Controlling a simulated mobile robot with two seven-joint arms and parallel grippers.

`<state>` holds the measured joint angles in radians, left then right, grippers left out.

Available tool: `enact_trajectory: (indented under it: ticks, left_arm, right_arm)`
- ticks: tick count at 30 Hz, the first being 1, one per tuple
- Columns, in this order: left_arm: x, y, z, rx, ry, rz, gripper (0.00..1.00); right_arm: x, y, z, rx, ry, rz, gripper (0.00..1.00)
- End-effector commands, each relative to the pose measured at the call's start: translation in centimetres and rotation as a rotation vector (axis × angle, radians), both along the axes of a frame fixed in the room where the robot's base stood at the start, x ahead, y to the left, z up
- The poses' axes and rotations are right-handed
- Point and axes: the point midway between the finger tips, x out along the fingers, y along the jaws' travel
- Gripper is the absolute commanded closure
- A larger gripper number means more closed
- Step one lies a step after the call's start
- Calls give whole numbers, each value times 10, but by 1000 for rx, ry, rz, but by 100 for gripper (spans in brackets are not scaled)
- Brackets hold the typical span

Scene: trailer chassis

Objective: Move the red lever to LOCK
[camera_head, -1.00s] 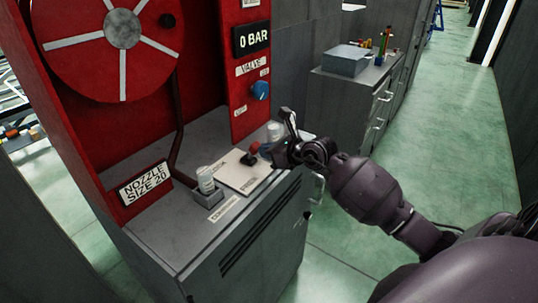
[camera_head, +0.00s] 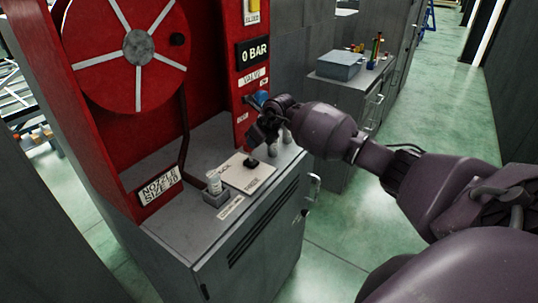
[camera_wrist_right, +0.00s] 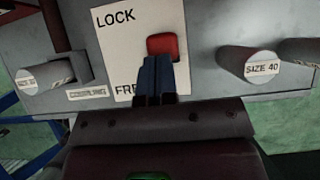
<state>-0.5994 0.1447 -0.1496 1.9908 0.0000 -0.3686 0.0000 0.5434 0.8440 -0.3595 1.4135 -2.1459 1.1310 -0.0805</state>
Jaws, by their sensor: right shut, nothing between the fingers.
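The red lever (camera_wrist_right: 162,46) stands on a white plate (camera_wrist_right: 109,62) marked LOCK at the upper left and FREE lower down in the right wrist view. Its knob shows between the heights of the two words, towards the plate's right edge. My right gripper (camera_wrist_right: 157,62) is shut and empty, its fingertips just below the knob; I cannot tell whether they touch it. In the head view my right gripper (camera_head: 254,137) is over the white plate (camera_head: 241,176) and hides much of the lever; its black base (camera_head: 251,162) shows. My left gripper is out of view.
Nozzle cylinders flank the plate: one in a grey holder (camera_head: 214,183), others including SIZE 40 (camera_wrist_right: 248,65) on the other side. The red hose cabinet (camera_head: 184,120) rises behind, with a blue valve knob (camera_head: 260,97) near my gripper. Green floor (camera_head: 440,150) is open at right.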

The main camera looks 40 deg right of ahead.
Motion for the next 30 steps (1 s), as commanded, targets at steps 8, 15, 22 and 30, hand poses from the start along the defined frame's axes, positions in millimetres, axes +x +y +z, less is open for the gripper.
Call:
enact_trajectory:
  ticks: [8, 15, 22, 30]
  left_arm:
    - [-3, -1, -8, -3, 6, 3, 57]
    - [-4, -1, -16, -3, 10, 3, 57]
    - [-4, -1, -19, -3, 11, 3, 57]
    - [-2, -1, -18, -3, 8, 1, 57]
  right_arm:
    - [17, 6, -1, -69, 187, -2, 100]
    - [26, 9, -3, -80, 222, -1, 100]
    - [31, 11, -2, -79, 217, 0, 100]
    - [32, 12, -1, -78, 216, 0, 100]
